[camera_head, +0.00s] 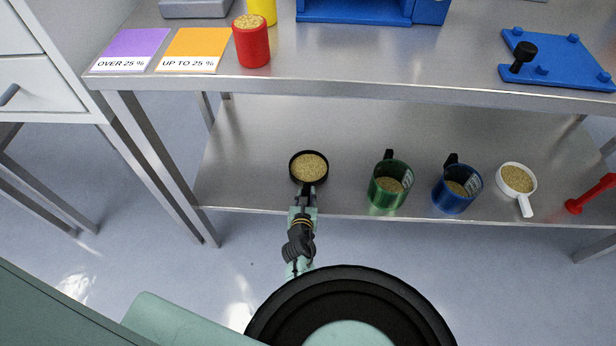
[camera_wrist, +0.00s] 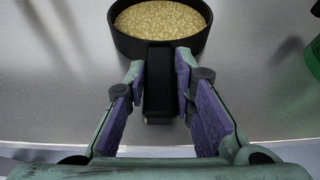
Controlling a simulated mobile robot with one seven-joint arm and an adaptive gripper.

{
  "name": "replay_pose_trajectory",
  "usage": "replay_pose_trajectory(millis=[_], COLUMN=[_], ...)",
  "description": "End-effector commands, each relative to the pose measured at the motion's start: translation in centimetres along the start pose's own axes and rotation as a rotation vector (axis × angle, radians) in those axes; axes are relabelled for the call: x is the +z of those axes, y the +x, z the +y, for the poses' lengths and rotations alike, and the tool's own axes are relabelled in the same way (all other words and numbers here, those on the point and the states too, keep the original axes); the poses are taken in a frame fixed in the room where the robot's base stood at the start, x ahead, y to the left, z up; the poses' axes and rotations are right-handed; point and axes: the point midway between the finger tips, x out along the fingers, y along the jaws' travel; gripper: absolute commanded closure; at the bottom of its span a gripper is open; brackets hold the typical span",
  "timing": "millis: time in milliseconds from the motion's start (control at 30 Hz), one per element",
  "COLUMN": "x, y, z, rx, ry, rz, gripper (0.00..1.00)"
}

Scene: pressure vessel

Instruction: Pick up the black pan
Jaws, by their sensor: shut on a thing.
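The black pan (camera_head: 294,176) is at the lower shelf, left of the green mug, and holds tan granules. Its handle points toward me. My gripper (camera_head: 306,196) reaches in from the front and is shut on the pan's handle. In the wrist view the pan (camera_wrist: 125,42) is upright, with its handle (camera_wrist: 158,85) between the two purple-padded fingers of my gripper (camera_wrist: 160,75). I cannot tell whether the pan rests on the shelf or is slightly above it.
On the lower shelf (camera_head: 260,130) stand a green mug (camera_head: 386,197), a blue mug (camera_head: 452,202), a white pan (camera_head: 526,204) and a red tool (camera_head: 590,195). Above is the steel tabletop (camera_head: 350,55) with a red cup (camera_head: 253,48) and blue fixtures. Its front edge overhangs the shelf's back.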

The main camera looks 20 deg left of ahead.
Motion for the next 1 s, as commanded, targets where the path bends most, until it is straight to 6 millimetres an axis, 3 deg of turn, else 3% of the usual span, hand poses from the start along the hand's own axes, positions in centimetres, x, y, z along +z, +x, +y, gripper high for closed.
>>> replay_pose_trajectory(millis=[467, 800, 1000], x=[0.5, 6.3, 8.7], y=[-0.1, -2.5, -3.6], z=[0.0, 0.1, 0.1], rx=[0.001, 0.003, 0.001], ry=[0.0, 0.0, 0.0], rz=[-0.002, -0.005, -0.002], gripper=[1.0, 1.0, 1.0])
